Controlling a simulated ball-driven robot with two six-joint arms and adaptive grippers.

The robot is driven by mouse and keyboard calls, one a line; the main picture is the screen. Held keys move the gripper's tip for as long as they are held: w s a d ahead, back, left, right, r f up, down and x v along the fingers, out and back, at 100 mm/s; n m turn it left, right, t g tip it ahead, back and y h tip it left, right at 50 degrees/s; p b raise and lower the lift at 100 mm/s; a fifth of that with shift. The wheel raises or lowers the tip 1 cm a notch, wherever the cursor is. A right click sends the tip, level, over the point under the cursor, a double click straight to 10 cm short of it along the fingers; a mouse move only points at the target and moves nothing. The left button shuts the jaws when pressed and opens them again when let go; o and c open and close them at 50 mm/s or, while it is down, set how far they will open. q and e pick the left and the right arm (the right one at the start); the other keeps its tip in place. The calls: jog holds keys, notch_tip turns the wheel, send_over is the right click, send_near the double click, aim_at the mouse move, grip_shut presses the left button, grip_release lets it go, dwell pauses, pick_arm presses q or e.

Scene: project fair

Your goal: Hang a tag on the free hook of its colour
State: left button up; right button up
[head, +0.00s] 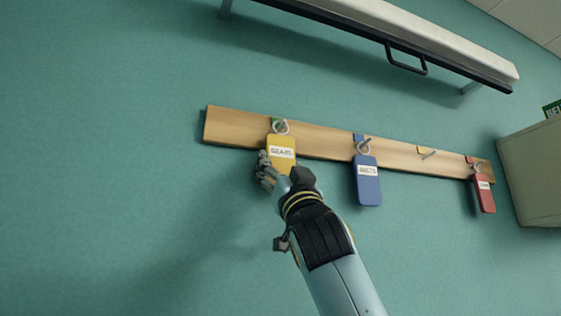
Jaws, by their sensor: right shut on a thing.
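A yellow tag (284,144) with a white label is at the leftmost hook, which has a green colour patch (274,121). Its ring (281,128) is at that hook; I cannot tell if it is still around the peg. My right gripper (279,176) is shut on the lower part of the yellow tag and hides some of it. A blue tag (368,188) hangs at the blue-marked hook. A red tag (484,195) hangs at the red-marked hook on the right. The hook (429,154) with a yellow patch, between blue and red, is bare. My left gripper is out of view.
The wooden hook rail (235,128) is fixed to a teal wall and looks tilted. A white shelf (430,36) with a dark handle-like bracket is above it. A beige box-like unit (535,170) stands at the right. The wall below the rail is clear.

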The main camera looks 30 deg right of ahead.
jog(key=shift+s, duration=0.2)
jog(key=s+a+p, duration=0.1)
jog(key=s, duration=0.6)
jog(key=shift+a+p, duration=0.3)
jog(key=shift+a, duration=0.05)
dwell(0.9)
jog(key=shift+r, duration=0.1)
jog(key=shift+w+d+b, duration=0.15)
jog(key=shift+w+d, duration=0.05)
jog(key=shift+w, duration=0.6)
jog(key=shift+w+d+b, duration=0.15)
jog(key=shift+w+b, duration=0.05)
jog(key=shift+w, duration=0.55)
jog(key=shift+w+d+b, duration=0.15)
jog(key=shift+w+d, duration=0.05)
jog(key=shift+w, duration=0.6)
jog(key=shift+s, duration=0.1)
